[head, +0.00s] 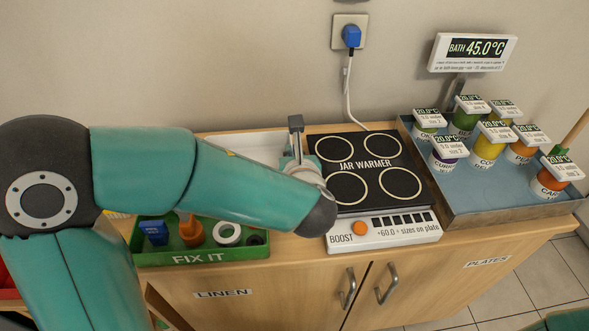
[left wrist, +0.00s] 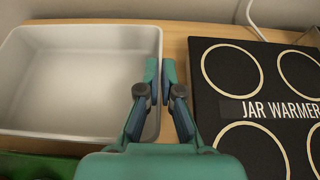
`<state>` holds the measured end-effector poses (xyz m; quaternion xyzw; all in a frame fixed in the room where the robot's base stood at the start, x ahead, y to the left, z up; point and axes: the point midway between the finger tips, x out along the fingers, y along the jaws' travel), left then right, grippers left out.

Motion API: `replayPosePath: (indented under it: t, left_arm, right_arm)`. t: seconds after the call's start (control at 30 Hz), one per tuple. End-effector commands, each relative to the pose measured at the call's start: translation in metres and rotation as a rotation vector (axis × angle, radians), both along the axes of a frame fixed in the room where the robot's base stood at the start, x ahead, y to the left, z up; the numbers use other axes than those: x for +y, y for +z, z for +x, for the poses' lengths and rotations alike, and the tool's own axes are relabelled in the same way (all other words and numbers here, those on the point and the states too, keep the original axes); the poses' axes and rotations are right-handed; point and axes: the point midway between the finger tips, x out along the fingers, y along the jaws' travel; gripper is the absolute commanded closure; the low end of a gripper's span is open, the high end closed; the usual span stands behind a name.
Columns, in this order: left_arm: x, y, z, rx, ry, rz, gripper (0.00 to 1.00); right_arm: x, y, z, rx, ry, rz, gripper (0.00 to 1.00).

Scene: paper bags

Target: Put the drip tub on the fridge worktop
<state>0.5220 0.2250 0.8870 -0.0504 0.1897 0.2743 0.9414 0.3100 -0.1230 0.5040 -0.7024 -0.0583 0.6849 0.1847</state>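The drip tub appears to be the white rectangular tub (left wrist: 75,135) at the left in the left wrist view; it looks empty. In the head view only part of this tub (head: 250,141) shows behind my left arm. My left gripper (left wrist: 160,72) is at the tub's right wall, one fingertip on the inner side and one on the outer, closed to a narrow gap with the rim between. In the head view this gripper (head: 297,145) is mostly hidden by its own arm. My right gripper is not in view. I cannot make out a fridge worktop.
The jar warmer (head: 365,168) stands close right of the gripper, its cable (head: 348,95) running up to a wall socket. A blue-grey tray (head: 500,205) with several lidded jars is further right. The green FIX IT tray (head: 200,256) lies in front of the tub.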

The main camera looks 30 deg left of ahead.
Motion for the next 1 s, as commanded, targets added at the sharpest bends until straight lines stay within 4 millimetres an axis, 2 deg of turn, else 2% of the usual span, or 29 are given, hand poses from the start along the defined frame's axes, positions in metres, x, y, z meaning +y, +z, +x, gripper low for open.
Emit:
replayPosePath:
  t: [0.1, 0.23, 0.67, 0.7, 0.83, 1.0]
  left_arm:
    - [0.0, -0.019, 0.0, 0.006, 0.0, 0.004, 1.0]
    - [0.0, -0.036, 0.0, 0.003, 0.0, 0.003, 1.0]
    - [0.001, -0.043, 0.0, 0.001, 0.001, 0.001, 1.0]
    - [0.001, -0.041, -0.001, 0.002, 0.001, 0.001, 0.9]
    - [0.001, -0.041, -0.001, 0.002, 0.001, 0.001, 0.69]
    - [0.0, -0.041, 0.0, 0.002, 0.001, 0.001, 0.69]
  right_arm:
    - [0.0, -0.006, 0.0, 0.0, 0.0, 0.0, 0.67]
    - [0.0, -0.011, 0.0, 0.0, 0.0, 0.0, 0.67]
    - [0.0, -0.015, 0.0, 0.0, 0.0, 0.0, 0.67]
    - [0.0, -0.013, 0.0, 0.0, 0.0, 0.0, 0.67]
    - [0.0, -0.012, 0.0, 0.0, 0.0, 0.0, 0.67]
    - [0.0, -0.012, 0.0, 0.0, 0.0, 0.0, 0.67]
